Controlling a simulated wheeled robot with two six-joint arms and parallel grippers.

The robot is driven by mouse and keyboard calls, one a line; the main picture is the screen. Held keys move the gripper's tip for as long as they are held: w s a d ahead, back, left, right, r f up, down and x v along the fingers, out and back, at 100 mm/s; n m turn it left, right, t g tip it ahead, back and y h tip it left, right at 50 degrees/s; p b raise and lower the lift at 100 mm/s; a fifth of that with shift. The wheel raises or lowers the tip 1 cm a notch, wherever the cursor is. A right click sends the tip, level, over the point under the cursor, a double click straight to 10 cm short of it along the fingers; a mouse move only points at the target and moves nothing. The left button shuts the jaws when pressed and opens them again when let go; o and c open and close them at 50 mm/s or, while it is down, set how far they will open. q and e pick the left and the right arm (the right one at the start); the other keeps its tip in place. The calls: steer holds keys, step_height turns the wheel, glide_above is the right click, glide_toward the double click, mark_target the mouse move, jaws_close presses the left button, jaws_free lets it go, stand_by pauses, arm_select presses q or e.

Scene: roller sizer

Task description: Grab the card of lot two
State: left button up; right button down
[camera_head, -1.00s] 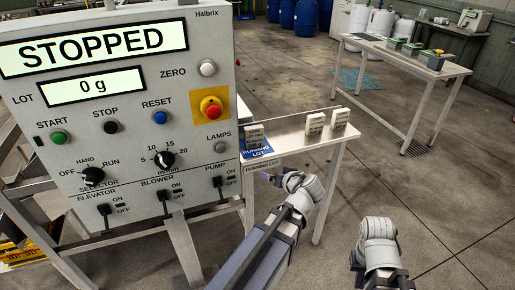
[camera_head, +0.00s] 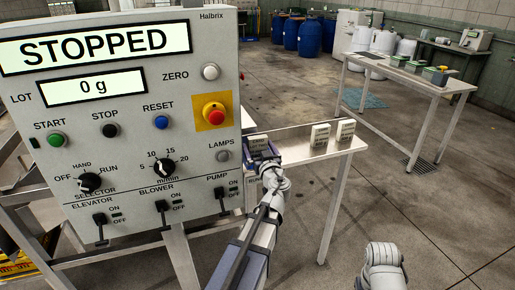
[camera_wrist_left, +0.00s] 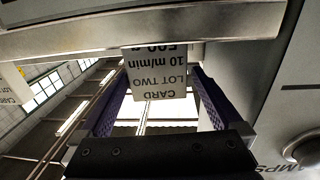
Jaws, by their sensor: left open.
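The card of lot two is a pale upright card at the left end of the small side table. In the left wrist view, its upside-down print "CARD LOT TWO" (camera_wrist_left: 160,80) shows between my fingers. In the head view its top (camera_head: 257,142) shows just beyond my left gripper (camera_head: 264,158). My left gripper is open, with one purple finger on each side of the card; I cannot tell whether either touches it. My right forearm (camera_head: 383,268) is at the lower right, but its gripper is out of view.
Two more cards stand on the table (camera_head: 295,150), one (camera_head: 320,135) and another (camera_head: 345,131) to the right. The control panel (camera_head: 130,130) stands close on the left and reads STOPPED. A second table (camera_head: 405,70) is at the back right, with open floor between.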

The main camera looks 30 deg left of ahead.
mark_target(255, 137)
arm_select(q)
steer(key=shift+w+a+r, duration=0.2)
steer(key=shift+w+a, duration=0.15)
steer(key=shift+w, duration=0.1)
steer(key=x, duration=0.1)
steer(key=p+x, duration=0.1)
steer(key=x, duration=0.1)
steer(key=shift+w+a+r, duration=0.1)
steer(key=shift+w+r, duration=0.15)
steer(key=shift+w, duration=0.05)
steer(key=shift+w+a, duration=0.25)
steer(key=shift+a, duration=0.05)
steer(key=shift+s, duration=0.1)
steer(key=shift+c, duration=0.2)
steer(key=c, duration=1.1)
steer(key=shift+r, duration=0.1)
step_height(255, 137, up, 10)
steer(key=p, duration=1)
